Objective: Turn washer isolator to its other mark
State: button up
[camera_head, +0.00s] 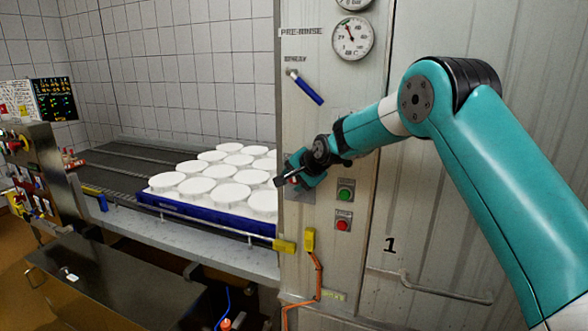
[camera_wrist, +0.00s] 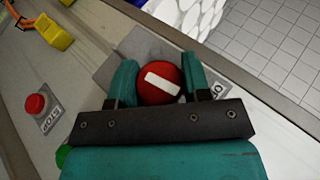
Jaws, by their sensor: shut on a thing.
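The washer isolator is a round red knob (camera_wrist: 160,84) with a white bar across it, on a grey plate. In the wrist view it sits between the two teal fingers of my gripper (camera_wrist: 160,80), which are shut on its sides. The white bar lies slanted in that view. Lettering on the plate is partly covered by my fingers, and I cannot read the marks. In the head view my gripper (camera_head: 292,178) is at the left edge of the washer's front panel and hides most of the knob.
A green button (camera_head: 345,193) and a red button (camera_head: 343,224) sit just right of and below my gripper. A blue-handled spray lever (camera_head: 308,90) and a gauge (camera_head: 352,38) are above. A blue tray (camera_head: 205,215) of white moulds stands on the conveyor to the left.

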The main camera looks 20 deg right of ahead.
jog(key=g+h+p, duration=0.2)
jog(key=shift+d+r+n+h+p, duration=0.1)
jog(key=shift+r+n+h+p, duration=0.2)
jog(key=shift+n+p, duration=0.1)
jog(key=shift+d+f+n+g+h+p, duration=0.1)
jog(key=shift+n+g+h+p, duration=0.2)
jog(key=shift+g+h+p, duration=1.1)
jog(key=shift+w, duration=0.1)
jog(key=o, duration=0.9)
jog(key=shift+f, duration=0.1)
